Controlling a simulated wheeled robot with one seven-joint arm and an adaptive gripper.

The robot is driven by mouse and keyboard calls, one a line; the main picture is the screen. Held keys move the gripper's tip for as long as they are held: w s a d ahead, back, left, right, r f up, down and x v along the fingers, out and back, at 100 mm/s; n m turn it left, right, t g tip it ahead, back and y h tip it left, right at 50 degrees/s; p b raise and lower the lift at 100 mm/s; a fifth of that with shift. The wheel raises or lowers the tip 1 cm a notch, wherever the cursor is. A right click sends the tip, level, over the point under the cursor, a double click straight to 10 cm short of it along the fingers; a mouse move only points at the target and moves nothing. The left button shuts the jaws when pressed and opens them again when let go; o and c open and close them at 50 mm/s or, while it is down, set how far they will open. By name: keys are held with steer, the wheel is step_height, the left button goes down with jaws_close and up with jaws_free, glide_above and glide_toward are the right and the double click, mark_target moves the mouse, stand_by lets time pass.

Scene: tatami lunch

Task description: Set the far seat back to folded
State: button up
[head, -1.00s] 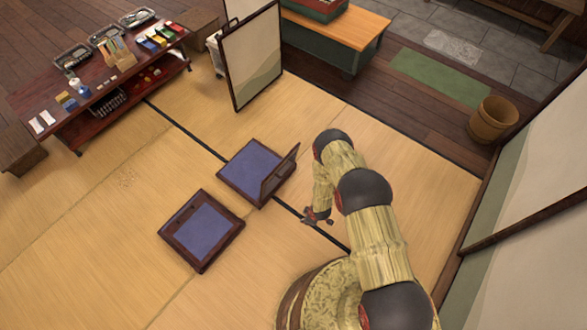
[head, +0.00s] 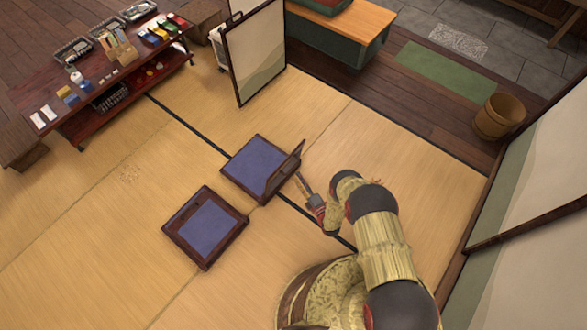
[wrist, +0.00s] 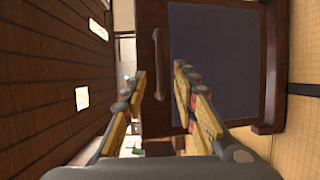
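The far seat (head: 251,163) is a dark wooden frame with a blue pad, flat on the tatami. Its back (head: 285,173) stands raised and tilted along the right side. In the wrist view the raised back (wrist: 277,65) fills the centre, a dark panel with a blue field and a short dark bar (wrist: 158,64). My gripper (head: 302,180) is just right of the back. In the wrist view my gripper (wrist: 159,70) is open, with the bar appearing between its fingertips. No contact is visible. The near seat (head: 205,227) has its back folded flat.
A low red-brown table (head: 85,122) with goods stands at upper left. A standing screen (head: 256,55) is behind the far seat. A wooden bucket (head: 497,116) is at right. Tatami around the seats is clear.

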mark_target(293, 168)
steer(key=shift+b+x, duration=1.15)
steer(key=shift+x, duration=2.4)
steer(key=shift+c, duration=0.5)
jaws_close()
